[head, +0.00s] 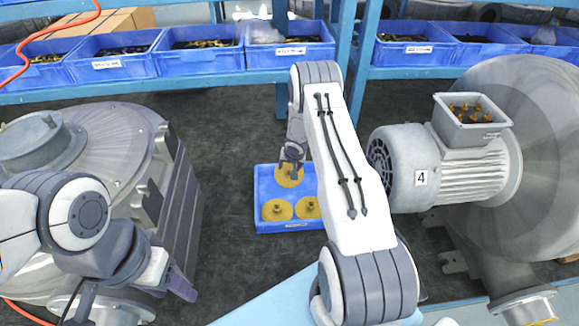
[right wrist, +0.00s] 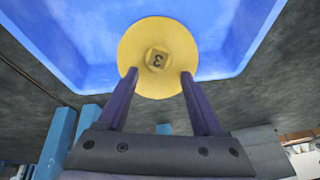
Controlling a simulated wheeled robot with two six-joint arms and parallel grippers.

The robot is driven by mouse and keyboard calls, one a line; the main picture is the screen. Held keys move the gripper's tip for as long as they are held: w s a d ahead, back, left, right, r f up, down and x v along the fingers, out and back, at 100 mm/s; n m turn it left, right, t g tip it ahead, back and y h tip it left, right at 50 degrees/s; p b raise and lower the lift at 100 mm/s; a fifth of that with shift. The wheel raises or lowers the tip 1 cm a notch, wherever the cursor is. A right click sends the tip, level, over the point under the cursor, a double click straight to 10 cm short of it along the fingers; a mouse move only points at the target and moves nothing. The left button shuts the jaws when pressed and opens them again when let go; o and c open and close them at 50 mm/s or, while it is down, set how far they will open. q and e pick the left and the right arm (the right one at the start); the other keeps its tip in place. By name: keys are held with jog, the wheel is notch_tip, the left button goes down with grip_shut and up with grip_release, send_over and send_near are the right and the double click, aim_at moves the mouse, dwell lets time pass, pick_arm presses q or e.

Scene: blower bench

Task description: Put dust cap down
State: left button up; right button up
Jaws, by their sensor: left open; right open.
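The yellow round dust cap (head: 289,175) lies in the far part of a blue tray (head: 262,187) on the dark floor surface. In the right wrist view the dust cap (right wrist: 158,78) shows a square knob marked 3. My right gripper (head: 291,158) is over this cap; in the right wrist view its two purple fingers (right wrist: 159,76) are apart, one on each side below the knob, not closed on it. Two more yellow caps (head: 277,210) (head: 307,207) lie in the tray's near part. My left gripper (head: 178,287) is open and empty at the lower left, away from the tray.
A grey blower with a motor (head: 420,165) labelled 4 and an open terminal box (head: 470,118) stands at the right. A large grey housing (head: 100,150) stands at the left. Blue bins (head: 203,55) line a shelf at the back. Dark surface is free around the tray.

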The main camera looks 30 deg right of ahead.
jog(key=v, duration=0.6)
jog(key=shift+r, duration=0.2)
jog(key=s+a+r+n+g+p, duration=0.1)
jog(key=s+a+r+n, duration=0.3)
jog(key=a+r, duration=0.7)
jog(key=s+a+r+n, duration=0.3)
jog(key=s+a+r, duration=0.4)
jog(key=a+r, duration=0.35)
jog(key=s+a+r+n+g, duration=0.1)
jog(key=s+a+r+n, duration=0.1)
jog(key=s, duration=0.6)
jog(key=s+a+r+n+g+y, duration=0.1)
jog(key=s+a+r+n, duration=0.1)
jog(key=s+a, duration=0.3)
jog(key=s+a+r+n+g+y, duration=0.1)
jog(key=s+a+r+n, duration=0.1)
jog(key=s, duration=0.9)
jog(key=shift+s+a+n+g, duration=0.2)
jog(key=shift+a+n+g, duration=0.1)
jog(key=shift+a+n, duration=0.7)
jog(key=shift+a+m, duration=0.15)
jog(key=shift+m, duration=0.15)
